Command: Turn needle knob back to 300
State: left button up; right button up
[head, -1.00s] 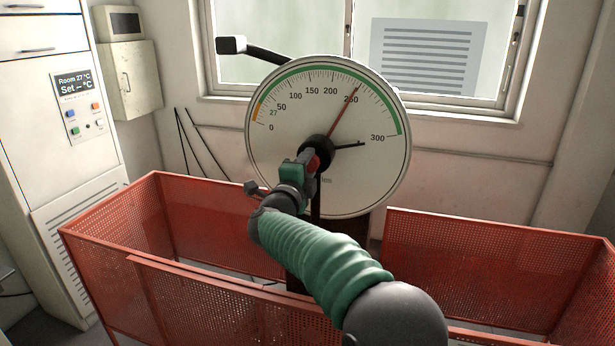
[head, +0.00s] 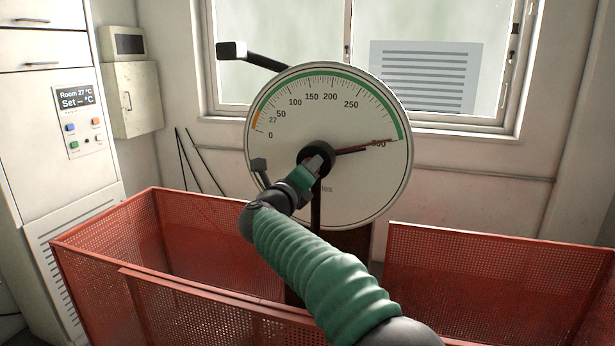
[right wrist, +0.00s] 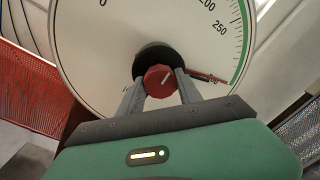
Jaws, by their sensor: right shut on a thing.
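The round white dial (head: 280,115) stands in the middle of the head view, with a green arc on its rim and a scale up to 300. Its red needle (head: 372,144) points at the 300 mark. A shorter black pointer (head: 347,151) lies close beneath it. My right gripper (head: 318,165) is at the dial's hub. In the right wrist view its fingers are shut on the red knob (right wrist: 158,80), one on each side. The knob is mostly hidden in the head view. My left gripper is not in view.
Red mesh guards (head: 200,310) stand in front of the dial, with another panel (head: 480,270) at the right. A black lever (head: 262,60) sticks out at the dial's upper left. A white cabinet with a display (head: 77,97) stands at the left.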

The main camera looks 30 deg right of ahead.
jog(key=shift+w+f+m, duration=0.1)
jog(key=shift+f+m, duration=0.2)
jog(key=shift+f, duration=0.1)
jog(key=o, duration=1.4)
jog(key=shift+c, duration=0.2)
jog(key=shift+r, duration=0.15)
jog(key=shift+r, duration=0.1)
jog(key=v, duration=1.7)
jog(key=shift+w, duration=0.15)
